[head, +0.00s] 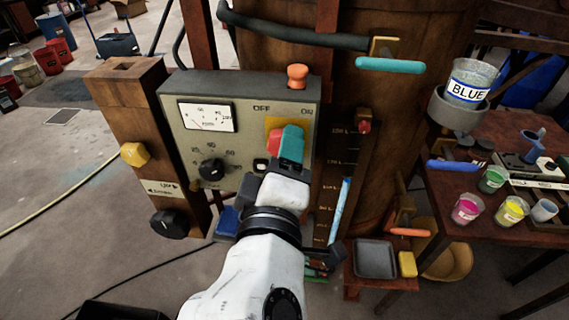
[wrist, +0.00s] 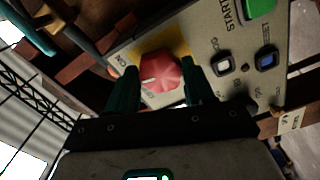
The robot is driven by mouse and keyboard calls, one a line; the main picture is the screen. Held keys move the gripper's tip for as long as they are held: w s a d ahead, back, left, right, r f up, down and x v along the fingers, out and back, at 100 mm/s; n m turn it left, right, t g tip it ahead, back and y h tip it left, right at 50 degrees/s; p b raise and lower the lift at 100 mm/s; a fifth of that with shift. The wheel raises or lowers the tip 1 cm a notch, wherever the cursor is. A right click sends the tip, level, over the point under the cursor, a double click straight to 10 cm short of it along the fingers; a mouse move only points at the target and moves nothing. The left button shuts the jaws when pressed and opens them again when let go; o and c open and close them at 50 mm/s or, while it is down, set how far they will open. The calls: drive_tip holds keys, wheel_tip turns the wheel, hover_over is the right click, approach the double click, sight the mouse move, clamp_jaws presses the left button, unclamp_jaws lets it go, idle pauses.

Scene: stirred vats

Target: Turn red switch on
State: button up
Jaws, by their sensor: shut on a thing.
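The red switch (head: 274,141) is a rotary knob on a yellow plate on the grey control panel (head: 239,92), below the OFF and ON labels. My gripper (head: 290,143) has its teal fingers at the knob and partly hides it. In the wrist view the faceted red switch (wrist: 162,72) sits between the two fingers of my gripper (wrist: 160,86), which is shut on it. A white pointer line on the knob points toward the left of that view.
An orange knob (head: 297,76) stands on top of the panel. A black dial (head: 211,169) and a meter (head: 208,117) are left of the switch. A yellow knob (head: 133,154) is on the wooden post. In the wrist view a green button (wrist: 260,8) lies beyond the switch.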

drive_tip(key=shift+a+f+m+b, duration=0.1)
drive_tip(key=shift+m+b, duration=1)
drive_tip(key=shift+m, duration=0.55)
drive_tip(key=shift+f+m+b, duration=0.1)
drive_tip(key=shift+m+b, duration=0.95)
drive_tip(key=shift+m, duration=0.6)
drive_tip(key=o, duration=1)
drive_tip(key=shift+r, duration=0.1)
drive_tip(key=shift+o, duration=0.2)
drive_tip(key=s+b, duration=0.1)
drive_tip(key=s, duration=0.9)
drive_tip(key=shift+s+a, duration=0.15)
drive_tip(key=shift+s, duration=0.25)
